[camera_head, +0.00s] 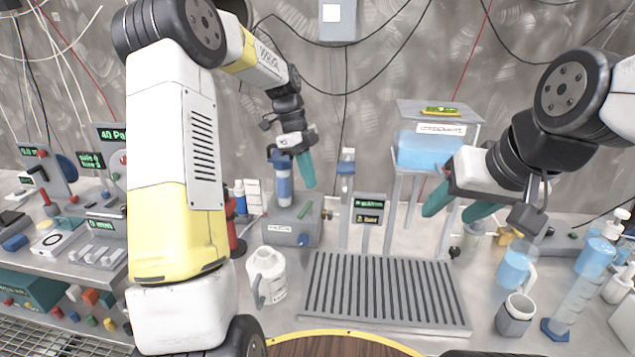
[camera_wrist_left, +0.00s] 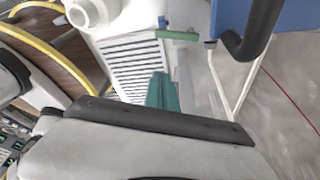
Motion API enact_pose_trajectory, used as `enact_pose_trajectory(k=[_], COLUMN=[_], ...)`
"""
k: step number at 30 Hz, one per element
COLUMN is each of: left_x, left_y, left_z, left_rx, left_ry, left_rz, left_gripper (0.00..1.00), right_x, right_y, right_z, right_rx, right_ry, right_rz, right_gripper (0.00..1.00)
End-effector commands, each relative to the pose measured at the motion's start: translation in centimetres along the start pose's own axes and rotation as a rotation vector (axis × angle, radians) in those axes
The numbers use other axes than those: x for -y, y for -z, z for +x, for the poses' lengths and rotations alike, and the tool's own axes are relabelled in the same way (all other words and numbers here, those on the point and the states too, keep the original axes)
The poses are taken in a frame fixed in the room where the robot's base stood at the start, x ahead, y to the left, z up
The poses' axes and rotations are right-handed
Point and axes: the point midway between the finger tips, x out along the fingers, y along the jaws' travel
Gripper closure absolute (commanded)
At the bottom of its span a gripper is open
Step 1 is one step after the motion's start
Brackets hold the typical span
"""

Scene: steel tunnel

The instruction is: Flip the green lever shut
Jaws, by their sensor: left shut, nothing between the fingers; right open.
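The green lever (camera_head: 305,210) is a short green bar on the right part of the top of a grey box (camera_head: 292,228). It is tilted in the head view. A green bar that looks like the same lever (camera_wrist_left: 177,35) shows near the top of the left wrist view. My left gripper (camera_head: 307,170) has teal fingers, shut and empty, pointing down above the lever with a gap between. Its fingers also show in the left wrist view (camera_wrist_left: 162,92). My right gripper (camera_head: 458,208) is open and empty, right of the slotted rack and well away from the lever.
A blue-filled cylinder (camera_head: 283,180) stands on the box, close to my left gripper. A white jug (camera_head: 267,275) stands in front. A slotted grey rack (camera_head: 385,290) lies to the right, below a blue tank (camera_head: 425,150). Beakers and bottles crowd the far right.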

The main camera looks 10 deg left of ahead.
Motion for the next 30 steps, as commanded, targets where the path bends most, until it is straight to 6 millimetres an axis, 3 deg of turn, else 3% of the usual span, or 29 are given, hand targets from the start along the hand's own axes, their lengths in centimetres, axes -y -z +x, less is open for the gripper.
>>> enact_pose_trajectory(k=[9, 14, 19, 30], left_x=[-0.8, -1.0, -1.1, -1.1], left_y=[5.8, 7.6, 8.2, 8.0], left_z=[-4.0, -6.2, -7.2, -6.8], left_rx=[0.351, 0.5, 0.557, 0.556], left_ry=[-0.047, -0.006, 0.02, 0.018], left_rz=[-0.076, -0.125, -0.151, -0.152], left_gripper=[1.0, 1.0, 1.0, 1.0], right_x=[0.0, 0.0, 0.0, 0.0], right_y=[0.0, 0.0, 0.0, 0.0], right_z=[0.0, 0.0, 0.0, 0.0], right_rx=[0.0, 0.0, 0.0, 0.0], right_ry=[0.0, 0.0, 0.0, 0.0], right_rz=[0.0, 0.0, 0.0, 0.0], right_gripper=[0.48, 0.48, 0.48, 0.48])
